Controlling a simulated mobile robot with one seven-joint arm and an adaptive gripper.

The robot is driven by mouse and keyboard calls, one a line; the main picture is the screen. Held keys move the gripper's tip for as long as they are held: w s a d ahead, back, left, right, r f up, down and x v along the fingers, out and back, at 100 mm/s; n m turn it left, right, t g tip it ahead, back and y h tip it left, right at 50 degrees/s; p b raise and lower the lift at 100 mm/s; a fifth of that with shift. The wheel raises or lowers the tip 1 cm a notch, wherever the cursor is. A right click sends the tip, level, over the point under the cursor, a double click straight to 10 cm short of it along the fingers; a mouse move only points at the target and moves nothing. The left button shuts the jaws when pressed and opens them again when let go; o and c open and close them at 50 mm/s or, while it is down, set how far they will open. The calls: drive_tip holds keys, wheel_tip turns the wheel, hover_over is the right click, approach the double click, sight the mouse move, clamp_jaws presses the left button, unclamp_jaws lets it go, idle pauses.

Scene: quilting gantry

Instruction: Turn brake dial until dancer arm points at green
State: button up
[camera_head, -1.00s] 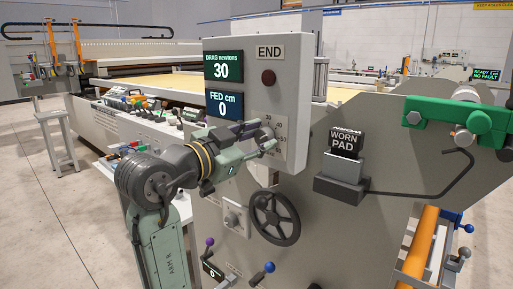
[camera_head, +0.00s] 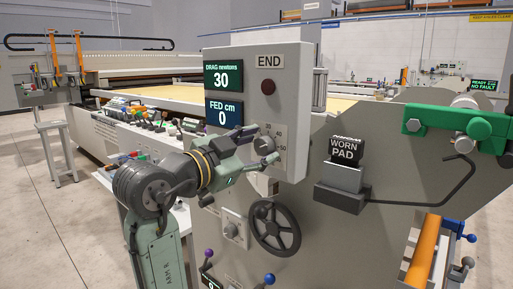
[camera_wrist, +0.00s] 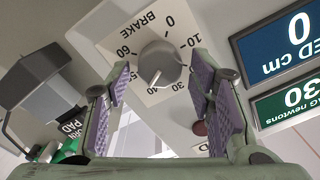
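The grey brake dial (camera_head: 264,146) sits low on the END panel, with a numbered scale around it. My gripper (camera_wrist: 162,75) is open, with a purple-padded finger on each side of the dial's outline and nothing held. In the head view my gripper (camera_head: 250,142) is just left of the dial; I cannot tell whether it touches. I cannot make out a dancer arm or a green mark for it.
Displays read DRAG 30 newtons (camera_head: 222,76) and FED 0 cm (camera_head: 223,113). A red button (camera_head: 268,87) is above the dial. A black handwheel (camera_head: 275,229) is below. A WORN PAD block (camera_head: 346,150) and green clamp (camera_head: 455,122) are to the right.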

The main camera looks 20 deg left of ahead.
drive_tip(key=shift+o, duration=0.3)
drive_tip(key=v, duration=1.2)
